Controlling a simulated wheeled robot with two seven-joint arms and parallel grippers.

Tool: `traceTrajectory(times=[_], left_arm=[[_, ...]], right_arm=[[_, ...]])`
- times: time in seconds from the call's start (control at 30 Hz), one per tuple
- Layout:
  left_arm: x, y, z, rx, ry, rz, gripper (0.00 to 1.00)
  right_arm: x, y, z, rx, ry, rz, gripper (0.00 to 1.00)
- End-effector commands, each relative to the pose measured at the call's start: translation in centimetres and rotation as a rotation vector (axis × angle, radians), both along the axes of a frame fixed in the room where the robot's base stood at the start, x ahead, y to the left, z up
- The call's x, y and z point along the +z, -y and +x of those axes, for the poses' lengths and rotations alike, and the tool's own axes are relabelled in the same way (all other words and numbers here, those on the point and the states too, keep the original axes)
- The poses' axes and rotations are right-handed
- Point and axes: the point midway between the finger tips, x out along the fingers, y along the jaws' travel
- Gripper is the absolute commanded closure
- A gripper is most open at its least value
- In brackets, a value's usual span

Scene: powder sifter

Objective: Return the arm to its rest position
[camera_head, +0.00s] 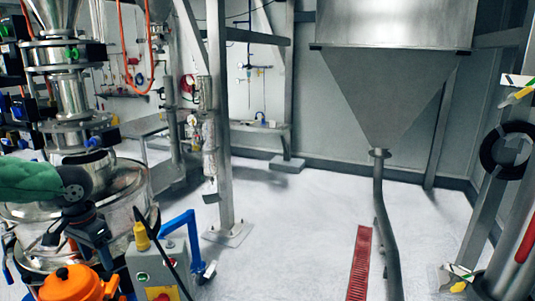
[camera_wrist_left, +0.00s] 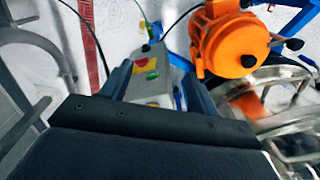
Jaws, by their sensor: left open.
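My left arm, in a green sleeve, comes in from the left in the head view. Its dark gripper (camera_head: 78,238) points down in front of the steel sifter vessel (camera_head: 125,187). In the left wrist view, the two fingers of my left gripper (camera_wrist_left: 157,74) are spread apart with nothing held between them. The grey control box (camera_wrist_left: 152,82), with red, yellow and green parts, shows beyond and between the fingers. Whether the gripper touches the vessel cannot be told. My right gripper is not in view.
The control box (camera_head: 157,274) and an orange motor (camera_head: 72,284) stand low at the left front, beside a blue bent bar (camera_head: 190,232). A steel post (camera_head: 221,120) rises behind them. A large hopper (camera_head: 385,90) hangs right of centre. The middle floor is open.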

Motion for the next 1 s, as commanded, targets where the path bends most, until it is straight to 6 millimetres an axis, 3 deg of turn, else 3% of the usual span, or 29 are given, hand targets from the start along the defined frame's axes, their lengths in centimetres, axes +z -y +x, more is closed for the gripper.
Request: traceTrajectory(times=[0.27,0.47,0.7,1.0], left_arm=[[-3.1,-4.4,-0.5,0.03,0.036,-0.016,0.4],[-7.2,-8.8,-1.5,0.06,0.071,-0.025,0.4],[-12.9,-13.0,-3.5,0.096,0.102,-0.03,0.4],[-20.8,-16.5,-7.0,0.139,0.128,-0.03,0.4]], right_arm=[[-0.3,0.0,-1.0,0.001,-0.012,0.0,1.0],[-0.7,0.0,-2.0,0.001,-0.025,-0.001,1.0],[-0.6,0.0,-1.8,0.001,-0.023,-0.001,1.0],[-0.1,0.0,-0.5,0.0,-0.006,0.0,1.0]])
